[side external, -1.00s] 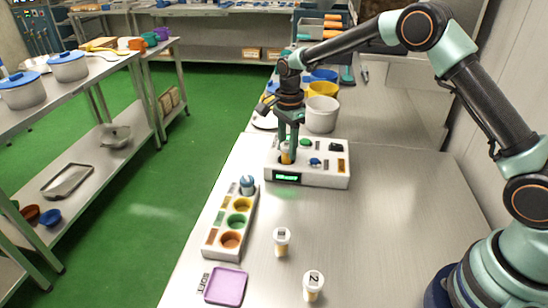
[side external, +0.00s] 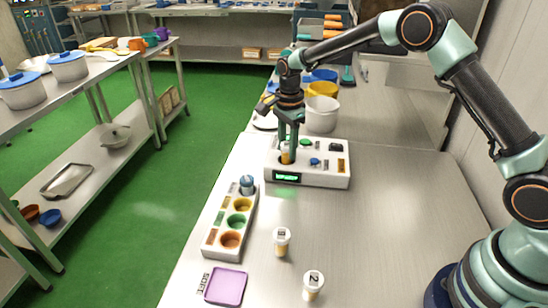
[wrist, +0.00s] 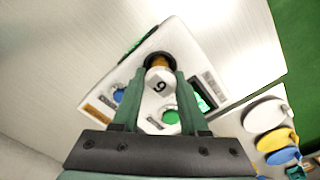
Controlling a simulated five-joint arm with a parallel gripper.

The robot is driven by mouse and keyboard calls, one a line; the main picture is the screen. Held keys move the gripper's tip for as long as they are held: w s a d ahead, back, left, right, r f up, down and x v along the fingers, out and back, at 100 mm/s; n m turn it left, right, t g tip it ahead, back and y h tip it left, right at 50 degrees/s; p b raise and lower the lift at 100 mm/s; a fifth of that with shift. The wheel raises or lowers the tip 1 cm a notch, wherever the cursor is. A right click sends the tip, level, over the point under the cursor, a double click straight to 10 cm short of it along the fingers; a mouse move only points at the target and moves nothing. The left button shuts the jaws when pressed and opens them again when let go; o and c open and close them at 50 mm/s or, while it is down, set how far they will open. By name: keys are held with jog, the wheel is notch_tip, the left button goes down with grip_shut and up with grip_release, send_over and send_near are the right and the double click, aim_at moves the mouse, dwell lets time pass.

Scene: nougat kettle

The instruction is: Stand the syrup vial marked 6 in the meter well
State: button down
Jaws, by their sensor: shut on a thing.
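My gripper (side external: 287,150) is shut on a syrup vial (side external: 286,157) with an amber body and white cap. In the wrist view, the vial's cap (wrist: 160,83) carries a single digit that could be read as 6 or 9 from this angle. The vial is upright at the dark round meter well (wrist: 160,58) of the white meter (side external: 325,180). Its lower end appears to be inside the well, but how deep it sits cannot be told. The meter's green display (side external: 287,177) is lit on its front.
Two white-capped vials (side external: 282,241), (side external: 313,286), the nearer marked 2, stand near a purple tray (side external: 226,286). Tubs (side external: 321,115) stand behind. The table's right is clear.

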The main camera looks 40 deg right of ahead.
aim_at(288, 144)
jog(key=shift+f, duration=0.6)
jog(key=c, duration=0.7)
grip_release()
jog(key=shift+r, duration=5.5)
